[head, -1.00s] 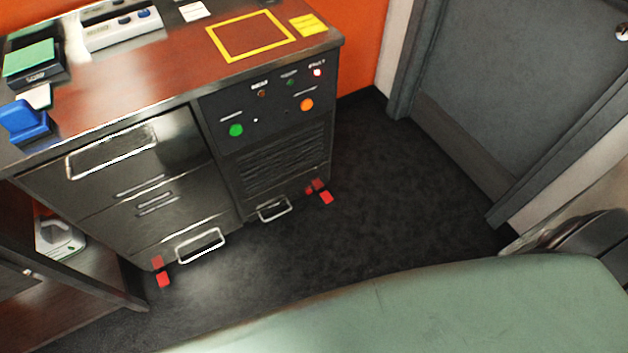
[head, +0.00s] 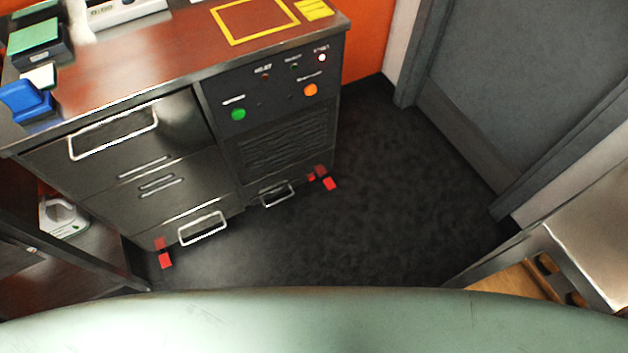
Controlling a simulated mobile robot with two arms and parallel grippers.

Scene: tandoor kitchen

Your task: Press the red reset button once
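A dark control panel (head: 272,95) is on the right part of the cabinet front. It carries a green round button (head: 238,114) on the left and an orange round button (head: 310,90) on the right. A small lit red-white lamp (head: 322,58) is at its upper right, with two smaller dim lamps to its left. The labels are too small to read surely. No button that is clearly red shows; the orange one is closest in colour. Neither of my grippers is in view, and nothing touches the panel.
The cabinet top holds a yellow square outline (head: 254,20), a yellow note (head: 314,9) and a blue object (head: 26,100). Red blocks (head: 329,184) mark the cabinet's feet. Dark floor (head: 390,190) is clear before the panel. A grey door (head: 530,80) and a metal-topped unit (head: 590,235) stand right.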

